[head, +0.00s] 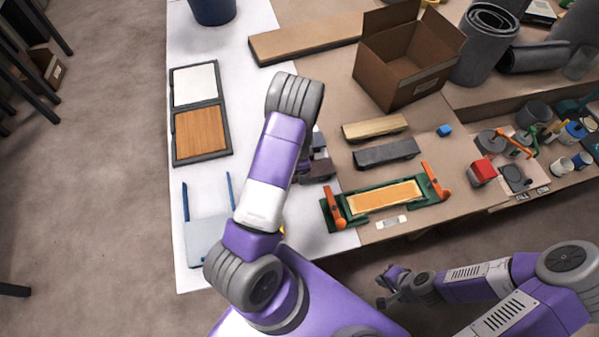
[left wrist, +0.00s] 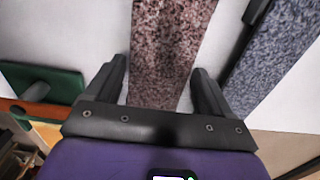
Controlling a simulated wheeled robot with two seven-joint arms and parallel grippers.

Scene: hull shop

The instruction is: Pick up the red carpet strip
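The red carpet strip (left wrist: 172,35) is speckled dark red and grey. In the left wrist view it runs from the top edge down between the fingers of my left gripper (left wrist: 158,70). The fingers are apart, one on each side of the strip, with a gap beside it; I cannot tell how high they are above it.
A blue-grey speckled strip (left wrist: 276,55) lies to the right in the left wrist view. A green fixture (head: 408,207) with orange clamps holds a tan board. A wooden block (head: 374,128), a dark grey block (head: 387,153) and an open cardboard box (head: 398,75) stand beyond.

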